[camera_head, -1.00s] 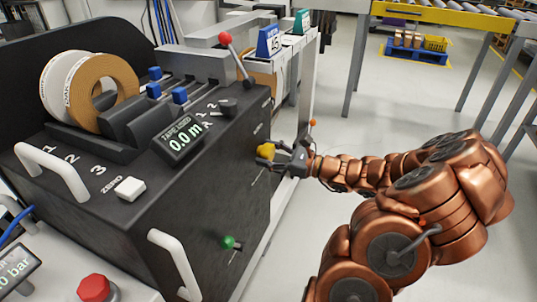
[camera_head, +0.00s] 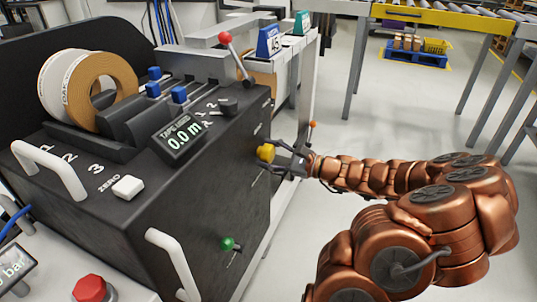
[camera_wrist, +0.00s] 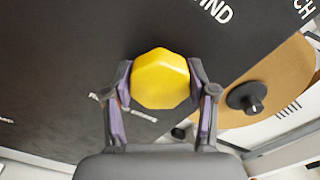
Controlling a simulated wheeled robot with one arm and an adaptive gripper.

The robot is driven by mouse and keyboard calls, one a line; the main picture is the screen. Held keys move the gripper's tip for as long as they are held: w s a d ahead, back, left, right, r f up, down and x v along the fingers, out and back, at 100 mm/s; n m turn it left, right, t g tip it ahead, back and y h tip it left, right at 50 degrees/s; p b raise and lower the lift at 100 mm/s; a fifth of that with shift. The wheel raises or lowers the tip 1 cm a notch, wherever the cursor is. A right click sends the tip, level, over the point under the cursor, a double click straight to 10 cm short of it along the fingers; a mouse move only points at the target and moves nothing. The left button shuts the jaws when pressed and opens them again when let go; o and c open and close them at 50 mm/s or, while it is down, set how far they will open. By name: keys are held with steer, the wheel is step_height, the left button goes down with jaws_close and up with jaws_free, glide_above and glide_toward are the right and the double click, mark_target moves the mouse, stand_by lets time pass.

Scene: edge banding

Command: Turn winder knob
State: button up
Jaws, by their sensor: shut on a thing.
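The yellow winder knob (camera_head: 265,153) sticks out of the right side face of the black machine (camera_head: 200,180). In the wrist view the knob (camera_wrist: 160,79) is a faceted yellow cap against the black panel, with part of the word "WIND" above it. My gripper (camera_head: 277,157) reaches it from the right. In the wrist view my gripper's two fingers (camera_wrist: 160,85) are closed on the knob's left and right sides. The knob's shaft is hidden behind its cap. The display (camera_head: 181,138) on top of the machine reads 0.0 m.
A green-knobbed lever (camera_head: 227,244) sits lower on the same face, and a red-balled lever (camera_head: 225,38) rises from the top. A white handle (camera_head: 175,262) stands near the front corner. A black knob (camera_wrist: 246,97) is to the right in the wrist view.

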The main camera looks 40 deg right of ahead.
steer(key=o, duration=1.2)
steer(key=shift+c, duration=0.2)
steer(key=shift+s+d, duration=0.1)
steer(key=v, duration=1.2)
